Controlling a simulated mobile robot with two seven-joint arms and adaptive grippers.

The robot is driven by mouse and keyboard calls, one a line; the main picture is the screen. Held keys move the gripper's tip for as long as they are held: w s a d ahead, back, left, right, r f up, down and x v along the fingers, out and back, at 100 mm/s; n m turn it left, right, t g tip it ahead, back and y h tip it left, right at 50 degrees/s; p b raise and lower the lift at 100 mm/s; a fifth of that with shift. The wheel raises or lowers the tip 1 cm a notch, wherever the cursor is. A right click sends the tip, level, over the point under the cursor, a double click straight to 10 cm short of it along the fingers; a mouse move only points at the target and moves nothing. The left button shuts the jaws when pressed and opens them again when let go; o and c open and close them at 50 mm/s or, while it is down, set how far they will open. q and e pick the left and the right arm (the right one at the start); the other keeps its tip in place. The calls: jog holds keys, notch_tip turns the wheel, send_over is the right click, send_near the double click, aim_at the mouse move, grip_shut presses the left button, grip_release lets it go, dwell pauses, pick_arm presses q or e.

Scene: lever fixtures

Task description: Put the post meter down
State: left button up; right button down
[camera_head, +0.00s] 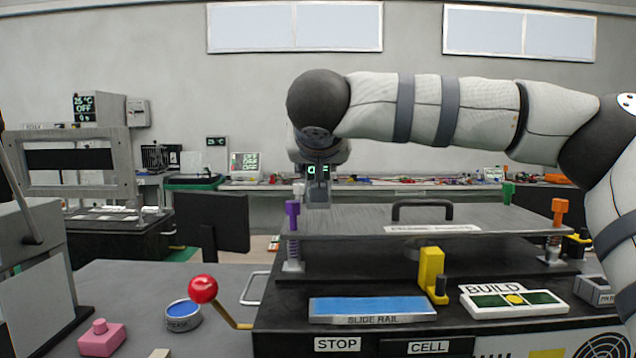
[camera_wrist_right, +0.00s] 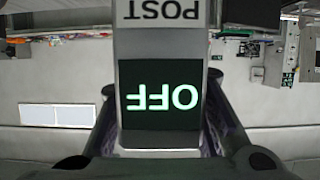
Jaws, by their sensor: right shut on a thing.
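The post meter (camera_wrist_right: 160,97) is a grey block with a dark screen reading "OFF" and a "POST" label, upside down in the right wrist view. My right gripper (camera_head: 319,190) is shut on it, with fingers on both sides. In the head view the meter's small lit green display (camera_head: 318,171) shows between the fingers, mostly hidden. The gripper points down near the left end of the fixture's grey top plate (camera_head: 370,222), beside a purple-topped post (camera_head: 292,222). I cannot tell whether the meter touches anything below. My left gripper is not in view.
The plate has a black handle (camera_head: 422,208) and an orange-topped post (camera_head: 559,215). In front are a yellow block (camera_head: 431,272), a blue slide rail (camera_head: 366,307) and a red ball lever (camera_head: 203,289).

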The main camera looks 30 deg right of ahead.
notch_tip(320, 180, down, 3)
jog(key=shift+w+f, duration=0.15)
jog(key=shift+f, duration=0.15)
jog(key=c, duration=1.2)
grip_release()
jog(key=shift+o, duration=0.2)
jog(key=v, duration=1.2)
